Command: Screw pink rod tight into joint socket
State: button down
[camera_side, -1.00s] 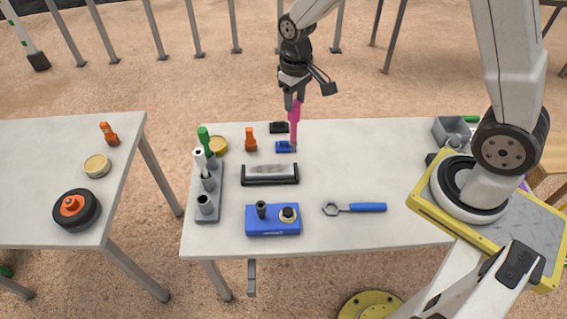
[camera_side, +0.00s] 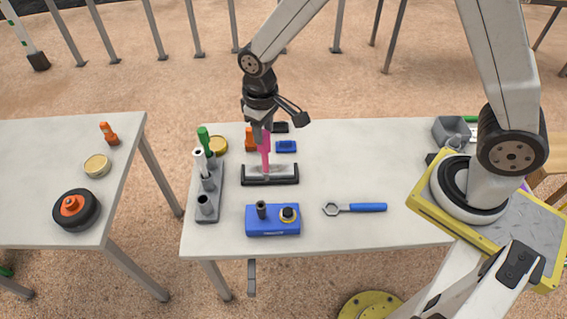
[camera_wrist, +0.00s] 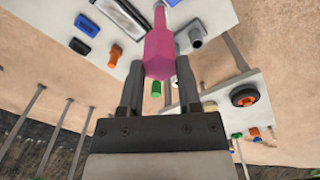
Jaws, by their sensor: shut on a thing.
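The pink rod (camera_side: 265,152) hangs upright in my gripper (camera_side: 262,130), which is shut on its upper end. In the side view its lower end appears over the black-edged tray (camera_side: 270,182); I cannot tell if it touches. In the wrist view the rod (camera_wrist: 160,48) lies between my fingers (camera_wrist: 160,72) and its thick end faces the camera. I cannot tell for sure which piece is the joint socket.
A grey rack (camera_side: 210,208) at the left holds upright pieces, including green-topped (camera_side: 204,138) and white (camera_side: 199,158) ones. An orange piece (camera_side: 250,140) and small blue piece (camera_side: 286,147) stand behind. A blue wrench (camera_side: 362,208) lies right.

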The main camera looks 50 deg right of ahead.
jog(key=shift+s+a+f+n, duration=0.15)
jog(key=shift+a, duration=0.75)
jog(key=shift+s+a+f+n, duration=0.15)
jog(key=shift+a, duration=0.7)
jog(key=shift+f, duration=0.15)
